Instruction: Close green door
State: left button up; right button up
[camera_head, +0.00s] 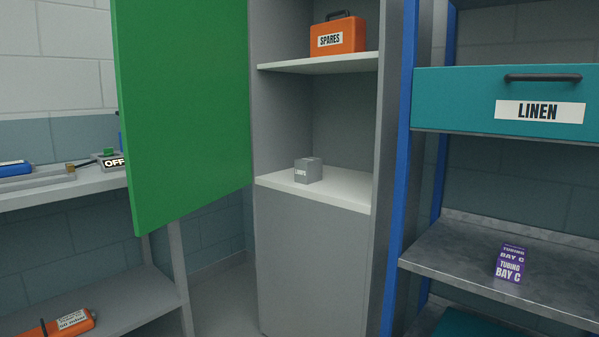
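The green door (185,110) stands swung open on the left side of a grey cabinet (313,265). Its right edge meets the cabinet's left side, and its free edge reaches out to the left toward me. Its top is cut off by the picture and no handle shows on the visible face. The cabinet's upper opening is uncovered. Neither of my grippers is in the head view.
An orange SPARES box (338,37) and a small grey box (308,170) sit inside the cabinet. A blue-post rack with a teal LINEN drawer (500,100) and a purple box (510,262) stands right. A bench (90,187) stands left, partly behind the door.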

aim_at(182, 66)
jog(key=u, duration=0.05)
jog(key=i, duration=1.25)
jog(key=z, duration=1)
jog(key=k, duration=1.05)
jog(key=u, duration=0.85)
jog(key=i, duration=0.95)
jog(key=u, duration=0.55)
